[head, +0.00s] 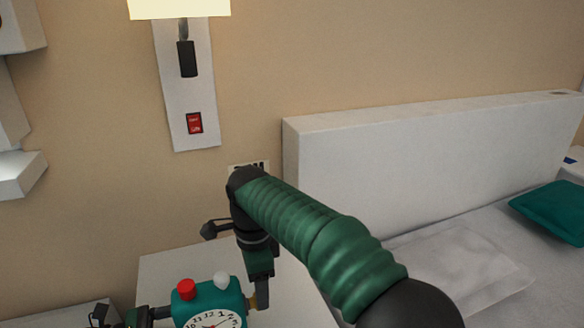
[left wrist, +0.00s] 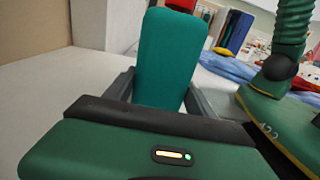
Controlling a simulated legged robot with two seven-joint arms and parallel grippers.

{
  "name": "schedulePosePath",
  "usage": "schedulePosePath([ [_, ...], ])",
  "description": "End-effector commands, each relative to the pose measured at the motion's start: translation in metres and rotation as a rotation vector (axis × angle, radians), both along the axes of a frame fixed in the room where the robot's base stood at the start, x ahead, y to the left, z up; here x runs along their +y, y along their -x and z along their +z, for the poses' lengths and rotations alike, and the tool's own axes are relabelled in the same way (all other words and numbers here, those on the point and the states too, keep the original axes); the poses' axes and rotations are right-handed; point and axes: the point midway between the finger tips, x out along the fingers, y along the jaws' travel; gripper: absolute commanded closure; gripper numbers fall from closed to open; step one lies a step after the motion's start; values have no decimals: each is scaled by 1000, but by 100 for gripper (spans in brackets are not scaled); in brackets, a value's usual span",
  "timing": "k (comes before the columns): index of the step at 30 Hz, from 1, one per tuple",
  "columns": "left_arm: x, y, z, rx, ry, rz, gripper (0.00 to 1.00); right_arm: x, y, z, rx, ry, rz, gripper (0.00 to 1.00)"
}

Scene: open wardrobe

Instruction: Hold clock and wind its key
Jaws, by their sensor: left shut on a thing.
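The teal clock (head: 207,297) has a white face turned toward me, with a red knob and a white knob on top. Its lower part is cut off by the head view's bottom edge. My left gripper (head: 160,313) is shut on the clock from the left side. In the left wrist view the clock's teal body (left wrist: 168,60) stands between the two fingers. A small brass-coloured part, probably the key (head: 252,303), shows at the clock's right side. My right gripper (head: 262,288) points down right at this part. Its jaw opening is not clear.
A white bedside table top (head: 165,265) lies behind and below the clock. A bed with a white headboard (head: 400,150) and a teal pillow (head: 555,212) is at the right. A wall lamp (head: 185,80) with a red switch hangs above.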

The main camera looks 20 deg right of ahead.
Motion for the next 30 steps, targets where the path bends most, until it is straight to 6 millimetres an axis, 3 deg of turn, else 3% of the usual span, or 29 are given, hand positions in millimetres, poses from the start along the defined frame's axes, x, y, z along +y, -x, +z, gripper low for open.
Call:
schedulePosePath([
  [11,0,-1,0,-1,0,3,69,-2,-3,85,-14,7,7,43],
  [20,0,-1,0,-1,0,3,69,-47,-58,105,-236,166,166,43],
  [30,0,-1,0,-1,0,2,69,-95,-110,147,-432,394,355,43],
])
